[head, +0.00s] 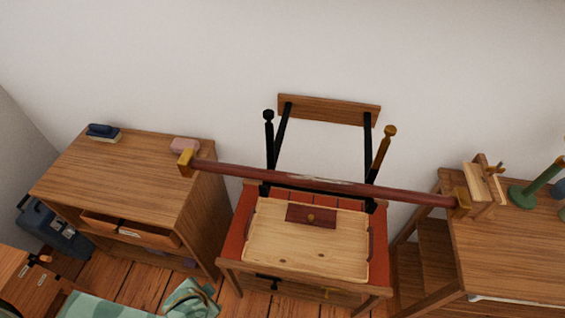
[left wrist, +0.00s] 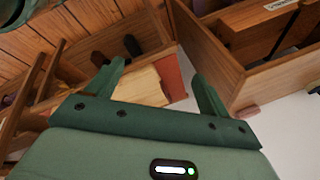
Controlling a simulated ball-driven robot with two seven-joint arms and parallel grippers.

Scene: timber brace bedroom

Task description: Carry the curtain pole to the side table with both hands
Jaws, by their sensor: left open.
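The curtain pole (head: 315,181) is a long reddish-brown bar with square yellow-brown ends. In the head view it spans from the left cabinet's right side to the right-hand table, across the middle table. What bears its ends is unclear. I cannot tell which piece is the side table; the middle one (head: 236,240) is low with a red top. I cannot make out the pole there. My right gripper is in neither view.
A pale wooden tray (head: 262,262) with a dark red piece (head: 311,216) covers much of the middle table. The left cabinet (head: 125,180) has an open drawer (head: 130,230) and a pink block (head: 185,146). The right table (head: 515,260) bears a wooden stand (head: 482,188) and green stand (head: 540,184).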

